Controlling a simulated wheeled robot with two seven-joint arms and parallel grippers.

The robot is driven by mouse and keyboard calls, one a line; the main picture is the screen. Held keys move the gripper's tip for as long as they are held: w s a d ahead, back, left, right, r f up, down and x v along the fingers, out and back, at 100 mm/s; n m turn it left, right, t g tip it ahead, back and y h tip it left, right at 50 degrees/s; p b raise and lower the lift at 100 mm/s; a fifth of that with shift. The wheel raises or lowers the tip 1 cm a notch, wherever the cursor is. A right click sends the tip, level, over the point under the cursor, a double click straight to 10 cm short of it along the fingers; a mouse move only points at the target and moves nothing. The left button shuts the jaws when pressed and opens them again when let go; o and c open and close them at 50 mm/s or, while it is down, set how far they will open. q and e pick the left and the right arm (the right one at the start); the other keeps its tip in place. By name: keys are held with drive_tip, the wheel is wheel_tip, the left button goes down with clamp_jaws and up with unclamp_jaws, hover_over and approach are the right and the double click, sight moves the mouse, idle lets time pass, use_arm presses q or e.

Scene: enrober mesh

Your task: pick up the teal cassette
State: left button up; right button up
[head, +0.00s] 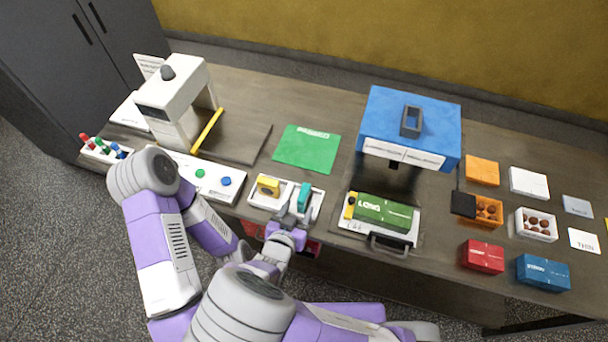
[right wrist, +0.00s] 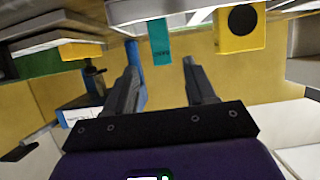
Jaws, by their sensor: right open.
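The teal cassette (head: 304,195) stands upright in the right part of a small white tray (head: 257,203) near the table's front edge. It also shows in the right wrist view (right wrist: 160,42), ahead of the fingertips and roughly between them. My right gripper (head: 291,219) is open and empty at the front of the tray, just short of the cassette. Its two fingers (right wrist: 160,75) are spread apart in the right wrist view. A yellow cassette (head: 268,185) stands in the left part of the tray. My left arm comes in from the left, but its gripper is hidden.
A white machine with a yellow lever (head: 207,130) stands left. A green mat (head: 306,148) lies behind the tray. Right of it are a green LONG block (head: 384,212) on a handled white plate and a blue-topped machine (head: 411,124). Several boxes lie far right.

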sight(302, 198)
drive_tip(key=shift+w, duration=0.4)
drive_tip(key=shift+b+x, duration=0.3)
drive_tip(key=shift+x, duration=0.85)
drive_tip(key=x, duration=0.4)
drive_tip(key=shift+w+b, duration=0.3)
drive_tip(key=shift+b, duration=0.05)
drive_tip(key=shift+r, duration=0.1)
clamp_jaws()
